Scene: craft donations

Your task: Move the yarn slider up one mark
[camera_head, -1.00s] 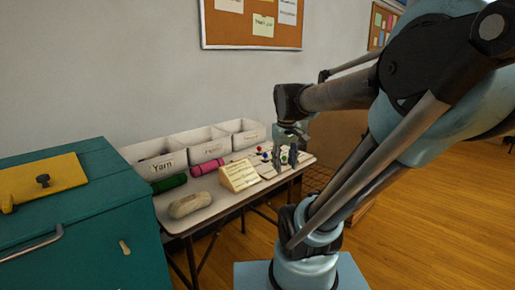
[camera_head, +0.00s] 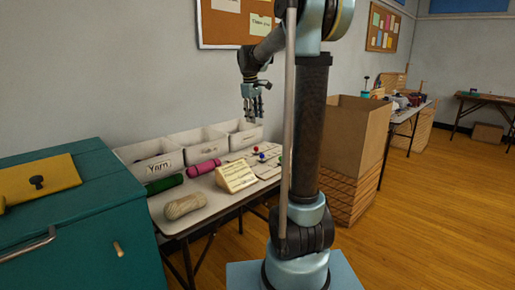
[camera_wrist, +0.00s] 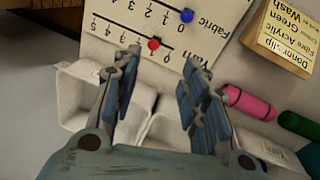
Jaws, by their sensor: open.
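The slider board (camera_wrist: 165,30) lies on the table and looks upside down in the wrist view. A red knob (camera_wrist: 153,43) sits near the 1 mark of the row whose label starts with "Y", partly hidden by my gripper. A blue knob (camera_wrist: 187,15) sits near the 0 end of the "Fabric" row. In the head view a red knob (camera_head: 256,149) and a blue knob (camera_head: 262,157) show small; a green one is beside my arm. My gripper (camera_head: 252,115) is open and empty, pointing down above the table's back bins, apart from the knobs.
White bins (camera_head: 152,157) line the table's back. A slip stand (camera_head: 236,177), pink roll (camera_head: 204,167), green roll (camera_head: 165,184) and beige yarn skein (camera_head: 185,207) lie in front. A teal chest (camera_head: 85,215) stands left, a tall cardboard box (camera_head: 353,140) right.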

